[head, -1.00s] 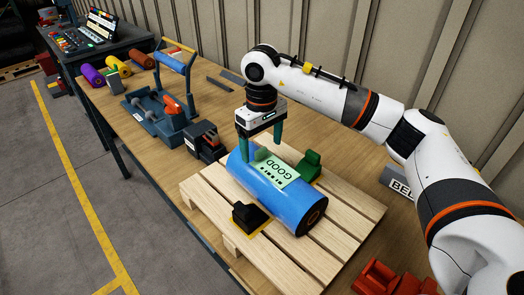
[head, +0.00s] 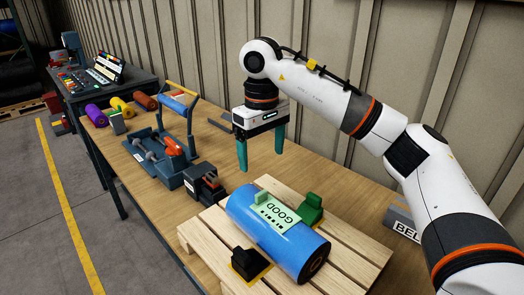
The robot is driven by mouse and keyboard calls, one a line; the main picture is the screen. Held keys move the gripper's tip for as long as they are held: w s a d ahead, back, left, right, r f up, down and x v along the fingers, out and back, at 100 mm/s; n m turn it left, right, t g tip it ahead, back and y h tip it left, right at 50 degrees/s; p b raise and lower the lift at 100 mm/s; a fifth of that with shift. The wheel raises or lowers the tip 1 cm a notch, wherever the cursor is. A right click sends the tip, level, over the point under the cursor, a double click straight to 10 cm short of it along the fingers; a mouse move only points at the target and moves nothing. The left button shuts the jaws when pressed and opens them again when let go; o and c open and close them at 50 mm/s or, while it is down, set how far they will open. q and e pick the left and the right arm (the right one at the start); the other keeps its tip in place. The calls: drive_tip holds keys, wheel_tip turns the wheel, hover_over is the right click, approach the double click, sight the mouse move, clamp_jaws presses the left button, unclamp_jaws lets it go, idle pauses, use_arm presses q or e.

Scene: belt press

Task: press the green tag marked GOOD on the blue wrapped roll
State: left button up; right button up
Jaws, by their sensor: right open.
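The blue wrapped roll (head: 300,247) lies on its side on a wooden pallet (head: 345,262). A pale green tag marked GOOD (head: 275,218) lies across the top of the roll, its text upside down in this view. My right gripper (head: 259,168) is open and empty, its two teal fingers pointing down. It hangs above and behind the roll in the picture, clear of the tag. My left gripper is not in view.
A green block (head: 310,209) and a black block (head: 249,262) flank the roll. A dark device (head: 205,183) and a blue tool carrier (head: 160,150) stand to the left. Bare table shows behind the pallet. A corrugated wall (head: 400,90) runs along the back.

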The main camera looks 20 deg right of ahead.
wheel_tip(320, 180, up, 7)
drive_tip(key=p, duration=0.6)
idle(0.5)
drive_tip(key=shift+f, duration=0.1)
drive_tip(key=w+r+p, duration=0.1)
drive_tip(key=w+p, duration=0.1)
drive_tip(key=w+a+r+p, duration=0.1)
drive_tip(key=w+r+p, duration=0.1)
drive_tip(key=p, duration=0.1)
drive_tip(key=shift+a, duration=0.1)
idle(0.5)
drive_tip(key=shift+s+f, duration=0.1)
drive_tip(key=shift+f, duration=0.05)
idle(1.0)
